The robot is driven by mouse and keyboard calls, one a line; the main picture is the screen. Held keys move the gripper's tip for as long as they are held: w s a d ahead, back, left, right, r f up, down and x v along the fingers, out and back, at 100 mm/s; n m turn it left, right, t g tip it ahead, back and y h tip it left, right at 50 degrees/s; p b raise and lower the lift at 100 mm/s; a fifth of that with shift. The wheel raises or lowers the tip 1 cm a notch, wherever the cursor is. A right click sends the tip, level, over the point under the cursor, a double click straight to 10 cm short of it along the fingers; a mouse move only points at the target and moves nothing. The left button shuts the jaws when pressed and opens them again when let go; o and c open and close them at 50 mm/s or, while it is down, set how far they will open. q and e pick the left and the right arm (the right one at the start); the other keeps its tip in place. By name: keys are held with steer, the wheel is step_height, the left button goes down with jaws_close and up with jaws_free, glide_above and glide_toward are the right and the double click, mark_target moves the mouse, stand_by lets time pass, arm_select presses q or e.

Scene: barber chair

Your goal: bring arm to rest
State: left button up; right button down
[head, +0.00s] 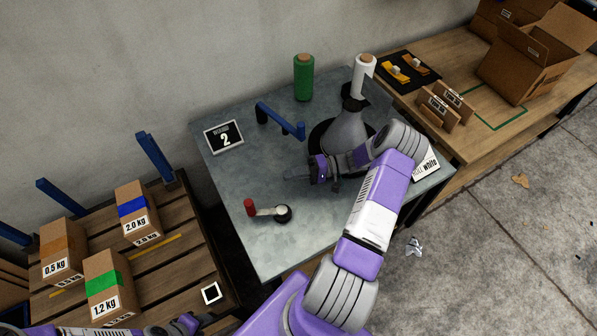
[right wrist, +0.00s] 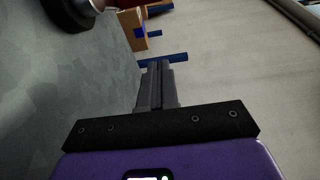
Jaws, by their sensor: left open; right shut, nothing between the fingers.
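My right arm reaches over the grey metal table (head: 235,165). Its gripper (head: 297,173) hangs above the table top, left of the dark grey cone-shaped stand (head: 346,128). In the right wrist view the two fingers (right wrist: 160,80) are together with nothing between them. My left gripper (head: 196,321) is low at the bottom left, by the front of the wooden pallet (head: 190,235). It is open and empty, small in the picture and partly cut by the view's lower edge.
Cartons, including a green-banded one (head: 110,286), sit on the pallet.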

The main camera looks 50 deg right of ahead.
steer(key=shift+v, duration=1.15)
steer(key=shift+w+d, duration=0.1)
steer(key=shift+w, duration=0.1)
